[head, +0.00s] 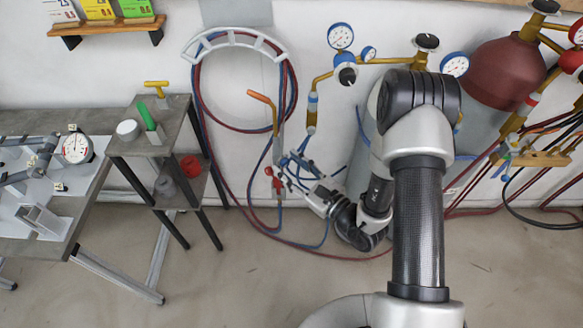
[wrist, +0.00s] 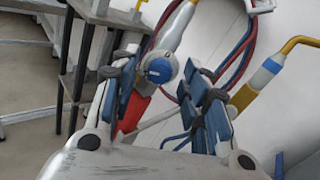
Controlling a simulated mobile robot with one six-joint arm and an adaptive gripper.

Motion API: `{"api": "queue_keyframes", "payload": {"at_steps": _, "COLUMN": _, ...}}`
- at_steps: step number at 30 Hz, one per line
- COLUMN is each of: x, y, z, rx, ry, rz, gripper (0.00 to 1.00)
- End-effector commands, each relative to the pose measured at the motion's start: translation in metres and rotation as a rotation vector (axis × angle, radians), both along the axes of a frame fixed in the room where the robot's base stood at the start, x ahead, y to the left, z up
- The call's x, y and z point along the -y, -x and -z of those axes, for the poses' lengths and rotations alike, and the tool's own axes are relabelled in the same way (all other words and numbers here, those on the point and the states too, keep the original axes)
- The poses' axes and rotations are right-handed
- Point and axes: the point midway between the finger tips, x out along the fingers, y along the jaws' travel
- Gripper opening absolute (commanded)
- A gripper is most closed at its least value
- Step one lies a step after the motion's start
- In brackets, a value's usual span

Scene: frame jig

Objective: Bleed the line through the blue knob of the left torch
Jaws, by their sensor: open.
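The left torch (head: 277,135) hangs upright by the wall, with an orange bent tip, a grey body and a red knob (head: 276,184) low down. In the wrist view its grey body (wrist: 175,28) runs from the top toward its blue knob (wrist: 158,70), which has a white mark on its face. A red part (wrist: 131,115) shows below the knob. My gripper (head: 291,167) is beside the torch's lower end. In the wrist view my gripper (wrist: 163,82) is open, and the blue knob appears between its fingers. Contact with the knob cannot be told.
A second torch (head: 312,105) with a brass bent tube hangs to the right, close to my arm; its tube (wrist: 298,42) is at the wrist view's right. Red and blue hoses (head: 198,110) loop on a wall rack. A small shelf stand (head: 165,143) is left.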

Motion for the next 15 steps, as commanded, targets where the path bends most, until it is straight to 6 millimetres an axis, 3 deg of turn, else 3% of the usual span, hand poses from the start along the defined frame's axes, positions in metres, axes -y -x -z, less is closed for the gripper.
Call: {"api": "queue_keyframes", "payload": {"at_steps": 15, "x": 0.0001, "y": 0.0004, "z": 0.0001, "rx": 0.000, "ry": 0.000, "rz": -0.001, "gripper": 0.11}}
